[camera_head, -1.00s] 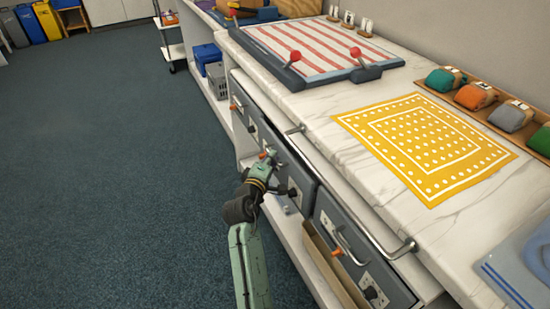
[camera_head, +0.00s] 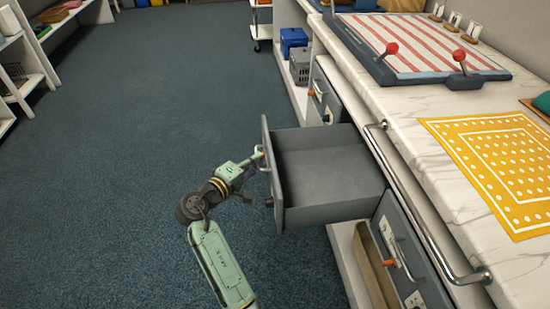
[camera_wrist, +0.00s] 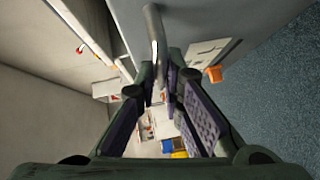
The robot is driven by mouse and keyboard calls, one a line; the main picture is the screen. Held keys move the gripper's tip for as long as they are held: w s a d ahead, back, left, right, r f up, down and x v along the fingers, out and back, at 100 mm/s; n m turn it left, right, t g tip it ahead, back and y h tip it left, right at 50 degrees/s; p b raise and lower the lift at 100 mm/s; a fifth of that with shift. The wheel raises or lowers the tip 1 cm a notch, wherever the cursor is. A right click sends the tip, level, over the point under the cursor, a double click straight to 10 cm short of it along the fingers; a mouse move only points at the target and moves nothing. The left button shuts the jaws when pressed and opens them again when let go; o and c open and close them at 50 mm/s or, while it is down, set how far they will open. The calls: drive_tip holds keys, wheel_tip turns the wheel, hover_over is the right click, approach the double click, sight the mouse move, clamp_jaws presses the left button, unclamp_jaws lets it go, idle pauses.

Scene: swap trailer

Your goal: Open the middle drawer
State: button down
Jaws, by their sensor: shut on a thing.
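The middle drawer (camera_head: 325,170) is a grey, empty box pulled far out from under the marble counter. Its front panel faces left, away from the counter. My gripper (camera_head: 260,158) is at the outer face of that front and is shut on the drawer handle. In the wrist view, the metal handle (camera_wrist: 154,30) runs down between the two fingers of my gripper (camera_wrist: 163,88). The fingers hide part of the handle.
A closed drawer with an orange knob (camera_head: 388,263) lies nearer, and another grey drawer (camera_head: 322,95) lies farther along. A metal rail (camera_head: 415,210) runs along the counter edge. A yellow dotted cloth (camera_head: 490,160) lies on top. The carpet (camera_head: 150,110) at left is clear.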

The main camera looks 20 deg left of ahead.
drive_tip(key=shift+s+a, duration=0.35)
drive_tip(key=shift+a, duration=0.3)
drive_tip(key=c, duration=1.7)
unclamp_jaws()
drive_tip(key=v, duration=1.2)
